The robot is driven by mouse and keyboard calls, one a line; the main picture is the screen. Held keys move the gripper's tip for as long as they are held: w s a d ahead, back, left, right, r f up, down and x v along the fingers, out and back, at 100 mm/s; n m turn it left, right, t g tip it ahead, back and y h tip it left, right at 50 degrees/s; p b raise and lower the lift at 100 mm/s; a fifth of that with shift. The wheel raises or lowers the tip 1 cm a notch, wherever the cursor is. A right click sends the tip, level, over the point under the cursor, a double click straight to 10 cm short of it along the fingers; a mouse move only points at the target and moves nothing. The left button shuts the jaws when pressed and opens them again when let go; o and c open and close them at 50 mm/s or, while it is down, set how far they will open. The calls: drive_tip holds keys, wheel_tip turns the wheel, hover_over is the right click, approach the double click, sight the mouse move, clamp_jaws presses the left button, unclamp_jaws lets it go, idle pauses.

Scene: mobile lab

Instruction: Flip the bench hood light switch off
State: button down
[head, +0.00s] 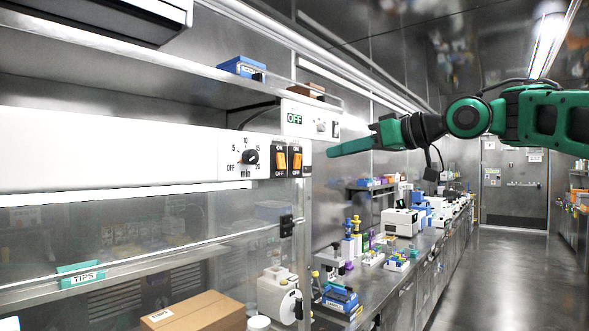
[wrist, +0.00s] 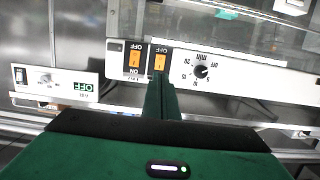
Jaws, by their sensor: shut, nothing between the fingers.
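The white hood panel (head: 110,150) carries two orange rocker switches side by side at its right end, the left switch (head: 281,160) and the right switch (head: 297,160). OFF shows below them. In the wrist view, upside down, the left switch (wrist: 159,62) is nearer the dial and the other switch (wrist: 135,59) has ON and OFF marks. Which way each is tipped I cannot tell. My green gripper (head: 329,153) is shut and empty, pointing left, right of the switches in the head view. In the wrist view its fingertips (wrist: 160,78) overlap the left switch's lower edge; contact is unclear.
A timer dial (head: 250,157) sits left of the switches. A small separate panel marked OFF (head: 295,118) is above and behind. A glass sash (head: 150,225) with a dark latch (head: 286,226) hangs below. The bench (head: 400,270) holds several instruments; the aisle floor (head: 490,280) is clear.

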sight(283, 169)
drive_tip(key=x, duration=1.4)
drive_tip(key=shift+a+f, duration=0.25)
drive_tip(key=shift+f, duration=0.05)
drive_tip(key=shift+a+f, duration=0.1)
drive_tip(key=shift+f, duration=0.25)
drive_tip(key=s+d+f, duration=0.2)
drive_tip(key=s+d, duration=0.6)
drive_tip(key=d, duration=0.3)
drive_tip(key=shift+s+d, duration=0.2)
drive_tip(key=shift+d, duration=0.05)
